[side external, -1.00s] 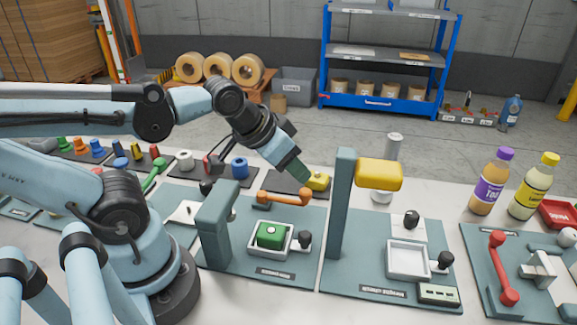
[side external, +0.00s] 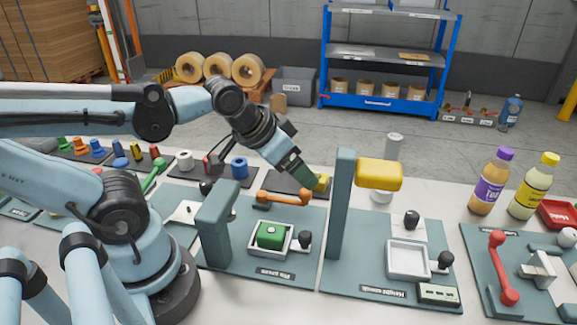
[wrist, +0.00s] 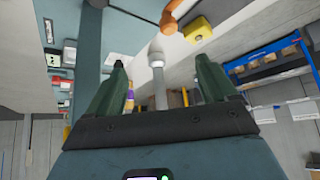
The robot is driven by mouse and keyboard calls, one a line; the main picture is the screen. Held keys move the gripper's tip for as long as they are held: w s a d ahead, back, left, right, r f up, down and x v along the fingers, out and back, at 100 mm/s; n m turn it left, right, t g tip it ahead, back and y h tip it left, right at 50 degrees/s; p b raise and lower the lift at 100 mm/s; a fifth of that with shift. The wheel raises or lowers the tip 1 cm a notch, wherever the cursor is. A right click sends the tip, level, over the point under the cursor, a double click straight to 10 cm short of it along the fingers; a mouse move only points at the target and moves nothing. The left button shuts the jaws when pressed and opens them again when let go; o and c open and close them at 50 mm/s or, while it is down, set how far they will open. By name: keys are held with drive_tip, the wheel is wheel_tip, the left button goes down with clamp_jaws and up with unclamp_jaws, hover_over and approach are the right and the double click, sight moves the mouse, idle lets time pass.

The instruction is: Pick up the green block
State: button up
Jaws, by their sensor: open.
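The green block (side external: 270,235) sits in a small white tray (side external: 287,250) on a teal board, beside a dark knob. My gripper (side external: 312,182) is behind and above it, near the yellow object at the back of the board. In the wrist view my gripper (wrist: 160,80) has its two green fingers spread apart, with nothing held between them. The green block does not show in the wrist view.
A teal post (side external: 341,205) with a yellow head (side external: 379,174) stands right of the tray. A teal arch (side external: 214,225) stands left, and an orange lever (side external: 285,198) lies behind the block. Bottles (side external: 491,181) stand at the right.

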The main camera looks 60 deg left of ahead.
drive_tip(key=m+g, duration=0.1)
drive_tip(key=m, duration=0.3)
drive_tip(key=m+g, duration=0.6)
drive_tip(key=m, duration=1.7)
hover_over(271, 229)
drive_tip(key=shift+w+a+f, duration=0.15)
drive_tip(key=shift+w+f, duration=0.05)
drive_tip(key=shift+f, duration=1.2)
drive_tip(key=shift+w+a+f, duration=0.1)
drive_tip(key=shift+w+f, duration=0.05)
drive_tip(key=shift+f, duration=1.2)
drive_tip(key=shift+s+d+f, duration=0.2)
drive_tip(key=shift+f, duration=0.6)
drive_tip(key=shift+s+d+f, duration=0.15)
drive_tip(key=shift+f, duration=1.7)
